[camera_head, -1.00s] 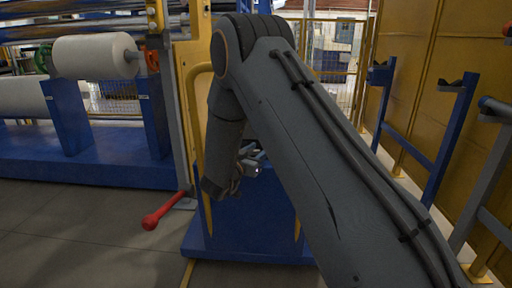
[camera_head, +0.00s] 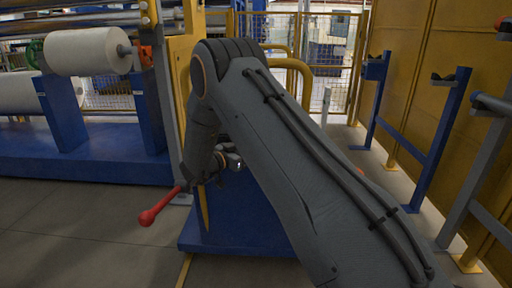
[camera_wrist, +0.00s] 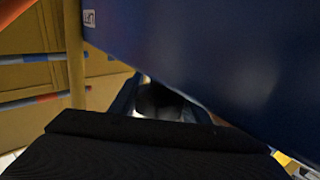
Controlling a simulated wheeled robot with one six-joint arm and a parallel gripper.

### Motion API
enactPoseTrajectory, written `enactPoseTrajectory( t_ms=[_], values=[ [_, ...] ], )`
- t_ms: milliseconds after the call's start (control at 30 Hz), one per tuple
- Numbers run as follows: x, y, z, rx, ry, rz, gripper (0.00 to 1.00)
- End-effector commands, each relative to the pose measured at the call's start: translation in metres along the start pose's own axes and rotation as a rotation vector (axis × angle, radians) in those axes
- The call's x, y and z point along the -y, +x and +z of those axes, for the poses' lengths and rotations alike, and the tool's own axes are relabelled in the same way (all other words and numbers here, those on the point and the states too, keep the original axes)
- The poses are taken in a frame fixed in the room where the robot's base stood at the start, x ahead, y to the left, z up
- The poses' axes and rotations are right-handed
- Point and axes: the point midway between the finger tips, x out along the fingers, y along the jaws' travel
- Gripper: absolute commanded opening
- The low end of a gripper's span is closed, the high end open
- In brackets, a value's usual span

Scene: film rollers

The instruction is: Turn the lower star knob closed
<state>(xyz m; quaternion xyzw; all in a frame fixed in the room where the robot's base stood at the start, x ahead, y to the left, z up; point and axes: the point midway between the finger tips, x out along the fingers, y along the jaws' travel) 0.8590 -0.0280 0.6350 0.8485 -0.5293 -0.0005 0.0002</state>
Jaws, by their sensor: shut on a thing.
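My gripper (camera_head: 232,161) is at the front of the blue cabinet (camera_head: 250,228) in the head view, low and partly hidden behind my forearm. In the wrist view my gripper (camera_wrist: 158,98) is shut around a dark rounded thing (camera_wrist: 158,102), which appears to be the lower star knob. Only a small part of it shows, and its star shape and turn angle cannot be made out. The blue cabinet face (camera_wrist: 230,50) fills the upper right of the wrist view, close to the jaws. No upper knob can be made out.
A red-ended lever (camera_head: 160,206) sticks out low to the left of the cabinet. A white film roll (camera_head: 88,52) sits on blue stands at the left. Yellow panels and blue racks (camera_head: 440,130) line the right. The grey floor at front left is clear.

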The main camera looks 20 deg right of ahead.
Motion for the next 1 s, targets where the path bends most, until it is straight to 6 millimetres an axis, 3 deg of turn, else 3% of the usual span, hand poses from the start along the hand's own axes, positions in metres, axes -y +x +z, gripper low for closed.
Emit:
enactPoseTrajectory(
  t_ms=[167,200,300,667,1000],
  values=[
    [0.001,0.0,-0.002,-0.002,0.002,-0.001,0.2],
    [0.001,0.0,-0.002,-0.002,0.002,-0.001,0.49],
    [0.001,0.0,-0.001,-0.002,0.002,-0.001,0.61],
    [0.001,-0.007,-0.001,0.0,0.001,-0.002,0.61],
    [0.001,-0.059,-0.001,-0.001,0.001,-0.003,0.61]
  ],
)
